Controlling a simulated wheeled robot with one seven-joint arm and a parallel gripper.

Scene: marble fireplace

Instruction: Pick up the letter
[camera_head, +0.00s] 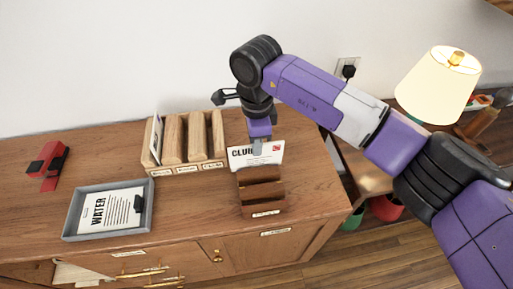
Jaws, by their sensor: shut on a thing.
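A white letter (270,156) with dark print starting "CLU" and a small red mark stands upright at the back of a dark brown wooden letter holder (262,191) on the cabinet top. My gripper (257,146) reaches down from above and is shut on the letter's upper part. The gripper hides the end of the printed word. I cannot tell whether the letter's lower edge is still in the slot, as the holder covers it.
A lighter wooden rack (184,140) with an envelope stands left of the holder. A grey tray (70,222) with a "WATER" paper and a red stapler-like object (48,165) sit further left. A lamp (439,84) stands at right. Bare wood lies between tray and holder.

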